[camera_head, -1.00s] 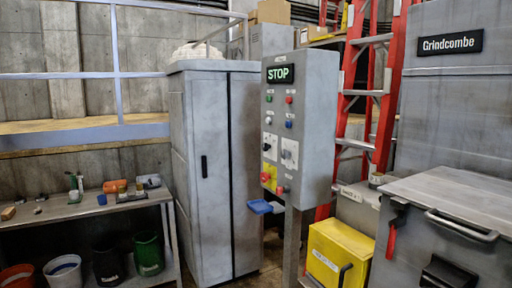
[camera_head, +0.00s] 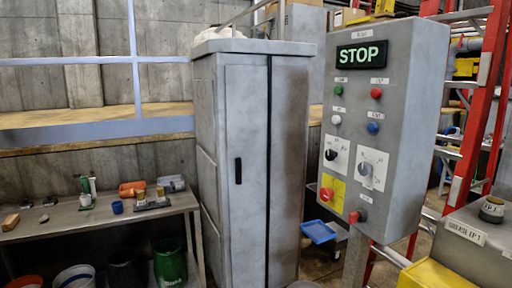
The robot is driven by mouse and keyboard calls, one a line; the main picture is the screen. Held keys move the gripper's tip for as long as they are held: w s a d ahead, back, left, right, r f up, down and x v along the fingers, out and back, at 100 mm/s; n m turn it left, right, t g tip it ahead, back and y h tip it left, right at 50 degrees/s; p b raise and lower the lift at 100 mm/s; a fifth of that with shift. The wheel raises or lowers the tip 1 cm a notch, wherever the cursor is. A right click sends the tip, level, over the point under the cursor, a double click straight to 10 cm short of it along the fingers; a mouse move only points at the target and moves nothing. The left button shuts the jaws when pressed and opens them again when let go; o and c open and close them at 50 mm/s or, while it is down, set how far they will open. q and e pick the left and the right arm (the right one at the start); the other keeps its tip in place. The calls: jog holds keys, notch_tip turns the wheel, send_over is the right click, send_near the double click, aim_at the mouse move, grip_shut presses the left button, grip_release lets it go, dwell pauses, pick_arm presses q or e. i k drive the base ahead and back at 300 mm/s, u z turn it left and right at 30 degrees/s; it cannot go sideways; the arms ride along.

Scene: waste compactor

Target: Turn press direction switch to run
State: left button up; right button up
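The grey control panel (camera_head: 385,130) stands on a post at the right of the head view, with a lit green STOP sign (camera_head: 361,53) at its top. Two rotary switches sit on white plates mid-panel: a black-knobbed one (camera_head: 331,154) on the left and a grey-handled one (camera_head: 366,169) on the right. Their labels are too small to read, so I cannot tell which is the press direction switch or its setting. Below is a red emergency button (camera_head: 327,194) on a yellow plate. Neither of my grippers is in view.
A tall grey cabinet (camera_head: 232,170) stands left of the panel. A blue tray (camera_head: 318,232) juts out below the panel. A yellow box (camera_head: 435,275) and a grease-labelled surface with a tin (camera_head: 492,209) are at right. A workbench (camera_head: 100,219) with buckets beneath is at left.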

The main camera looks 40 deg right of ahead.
aim_at(331, 155)
jog(key=u, duration=0.05)
jog(key=i, duration=1.3)
jog(key=z, duration=1)
jog(key=i, duration=0.8)
jog(key=z, duration=0.6)
jog(key=k, duration=0.9)
jog(key=z, duration=0.2)
jog(key=i, duration=0.9)
jog(key=u, duration=0.05)
